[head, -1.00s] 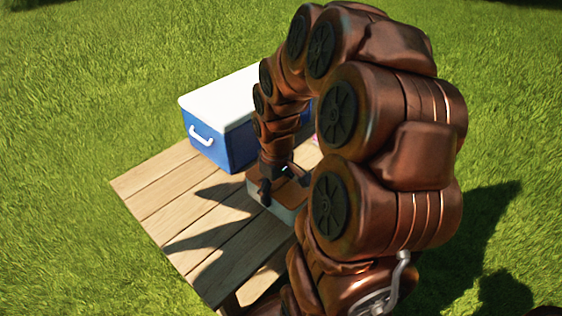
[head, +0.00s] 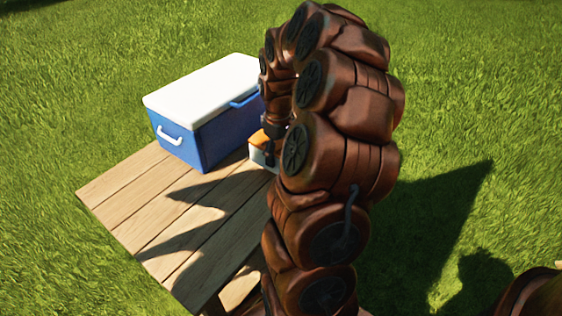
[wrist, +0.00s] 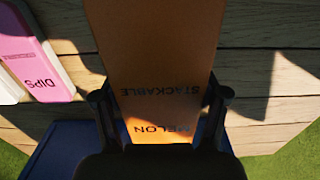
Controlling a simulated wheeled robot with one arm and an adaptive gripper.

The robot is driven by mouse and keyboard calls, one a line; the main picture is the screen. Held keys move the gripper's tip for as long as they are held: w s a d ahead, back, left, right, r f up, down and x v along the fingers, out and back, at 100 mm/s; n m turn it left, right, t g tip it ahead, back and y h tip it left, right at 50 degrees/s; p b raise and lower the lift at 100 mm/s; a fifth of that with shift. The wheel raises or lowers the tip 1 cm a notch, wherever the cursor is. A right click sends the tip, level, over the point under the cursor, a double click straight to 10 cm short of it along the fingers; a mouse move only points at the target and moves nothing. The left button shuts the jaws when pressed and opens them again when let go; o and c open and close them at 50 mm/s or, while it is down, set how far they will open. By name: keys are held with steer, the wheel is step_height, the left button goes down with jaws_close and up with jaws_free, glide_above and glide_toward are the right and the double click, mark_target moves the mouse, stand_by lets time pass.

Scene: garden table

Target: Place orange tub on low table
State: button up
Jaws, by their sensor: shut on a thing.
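The orange tub (head: 260,142) has an orange lid over a pale body and sits beside the right side of the cooler in the head view, partly hidden by my arm. In the wrist view its orange top (wrist: 155,50) fills the middle, with the words STACKABLE and MELON upside down. My gripper (wrist: 162,98) is shut on it, one finger on each side; it also shows in the head view (head: 271,145). The wooden plank table (head: 125,190) is under this area. I cannot tell whether the tub touches the planks.
A blue cooler (head: 205,140) with a white lid stands at the table's back; its blue side shows in the wrist view (wrist: 50,150). A pink DIPS tub (wrist: 30,55) lies left of the orange tub there. The table's front left planks are clear. Grass surrounds it.

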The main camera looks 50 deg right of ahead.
steer(key=shift+w+d, duration=0.1)
steer(key=shift+d, duration=0.5)
steer(key=shift+f+b, duration=0.9)
steer(key=shift+f, duration=0.9)
steer(key=shift+f, duration=0.1)
steer(key=o, duration=1.6)
steer(key=shift+o, duration=0.2)
